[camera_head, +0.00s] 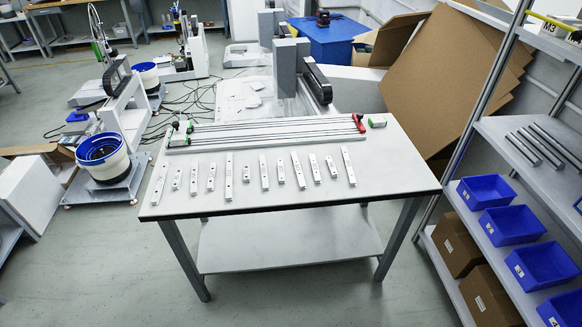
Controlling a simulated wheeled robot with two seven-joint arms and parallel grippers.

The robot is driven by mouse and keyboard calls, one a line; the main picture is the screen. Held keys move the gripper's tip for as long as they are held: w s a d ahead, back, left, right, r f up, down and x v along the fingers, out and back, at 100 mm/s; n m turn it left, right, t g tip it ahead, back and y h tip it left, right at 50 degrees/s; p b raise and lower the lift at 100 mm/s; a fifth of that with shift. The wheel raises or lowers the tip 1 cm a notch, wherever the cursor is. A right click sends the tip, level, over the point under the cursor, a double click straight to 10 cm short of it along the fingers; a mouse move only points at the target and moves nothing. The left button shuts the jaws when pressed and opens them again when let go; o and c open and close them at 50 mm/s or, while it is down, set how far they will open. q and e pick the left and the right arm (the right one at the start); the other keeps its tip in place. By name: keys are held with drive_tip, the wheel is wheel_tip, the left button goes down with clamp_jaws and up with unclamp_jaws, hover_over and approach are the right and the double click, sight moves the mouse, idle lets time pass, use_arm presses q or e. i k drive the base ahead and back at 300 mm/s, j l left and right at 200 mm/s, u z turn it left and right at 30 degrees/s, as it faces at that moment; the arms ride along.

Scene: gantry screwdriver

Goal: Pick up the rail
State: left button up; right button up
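Several metal bars that look like rails (523,148) lie side by side on the upper shelf of the rack at the right. On the grey table (300,205), several pale flat strips of differing length (229,178) lie in a row near the front edge, apart from each other. Behind them, a long white fixture (265,141) carries thin dark rods, with a red part (358,122) at its right end. A small green and white block (377,121) sits beside that end. I cannot tell which of these is the rail meant. Neither of my grippers is in view.
Large cardboard sheets (440,80) stand behind the table, with a blue box (330,42). Bowl feeder machines (104,157) stand at left. The floor before the table is clear.

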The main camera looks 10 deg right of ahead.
sight(350, 176)
drive_tip(key=i+l+z, duration=0.25)
drive_tip(key=l+z, duration=0.25)
drive_tip(key=j+z, duration=0.15)
drive_tip(key=z, duration=0.25)
drive_tip(key=j+z, duration=0.15)
drive_tip(key=z, duration=0.3)
drive_tip(key=j+z, duration=0.2)
drive_tip(key=z, duration=0.2)
drive_tip(key=j+z, duration=0.15)
drive_tip(key=z, duration=0.3)
